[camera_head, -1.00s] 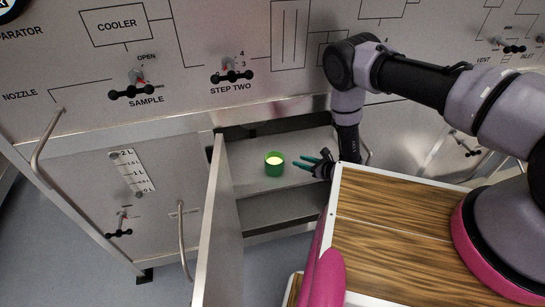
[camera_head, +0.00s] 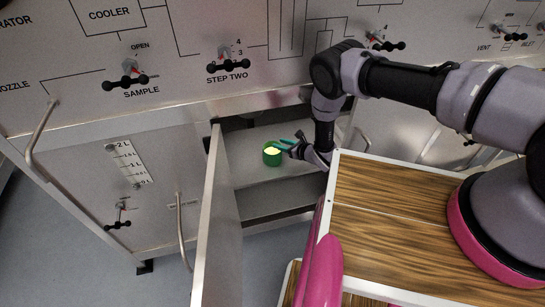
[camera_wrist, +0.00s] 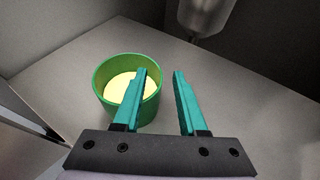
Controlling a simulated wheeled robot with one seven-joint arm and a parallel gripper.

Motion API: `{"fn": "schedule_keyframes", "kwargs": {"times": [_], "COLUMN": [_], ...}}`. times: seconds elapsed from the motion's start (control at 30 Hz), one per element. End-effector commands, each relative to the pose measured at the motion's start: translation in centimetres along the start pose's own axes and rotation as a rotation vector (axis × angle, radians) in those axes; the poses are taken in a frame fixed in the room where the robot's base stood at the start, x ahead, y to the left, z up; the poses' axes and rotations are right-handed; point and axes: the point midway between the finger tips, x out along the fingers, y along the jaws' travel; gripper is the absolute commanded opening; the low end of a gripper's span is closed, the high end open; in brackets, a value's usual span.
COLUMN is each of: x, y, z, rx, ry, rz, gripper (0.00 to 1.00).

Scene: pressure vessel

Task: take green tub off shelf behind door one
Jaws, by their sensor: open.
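The green tub (camera_head: 272,157) stands upright on the upper shelf (camera_head: 250,175) inside the open cabinet. Its inside looks pale yellow. My gripper (camera_head: 280,144) has teal fingers and reaches in from the right, at the tub's right side. In the wrist view the tub (camera_wrist: 101,87) is left of centre, and my gripper (camera_wrist: 163,72) is open. The left finger overlaps the tub's right part in the picture; the right finger is clear of it. I cannot tell whether the left finger touches the tub.
The open cabinet door (camera_head: 217,220) stands out on the left of the opening. A lower shelf (camera_head: 270,200) lies beneath. A grey metal fitting (camera_wrist: 205,15) hangs behind the gripper in the wrist view. Valve handles (camera_head: 228,66) line the panel above.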

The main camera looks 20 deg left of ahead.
Motion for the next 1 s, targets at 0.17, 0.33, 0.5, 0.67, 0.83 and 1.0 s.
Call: {"fn": "schedule_keyframes", "kwargs": {"times": [0.17,0.33,0.5,0.67,0.83,1.0], "x": [0.0,-0.02,-0.05,-0.08,-0.1,-0.13], "y": [-0.01,-0.02,-0.03,-0.03,-0.03,-0.03], "z": [0.0,-0.01,-0.06,-0.11,-0.17,-0.22], "rx": [0.0,0.0,0.0,0.001,0.001,0.001], "ry": [0.0,0.0,0.001,0.002,0.003,0.004], "rz": [0.0,0.0,0.0,-0.001,-0.001,-0.001], "gripper": [0.41,0.0,0.0,0.0,0.0,0.0]}}
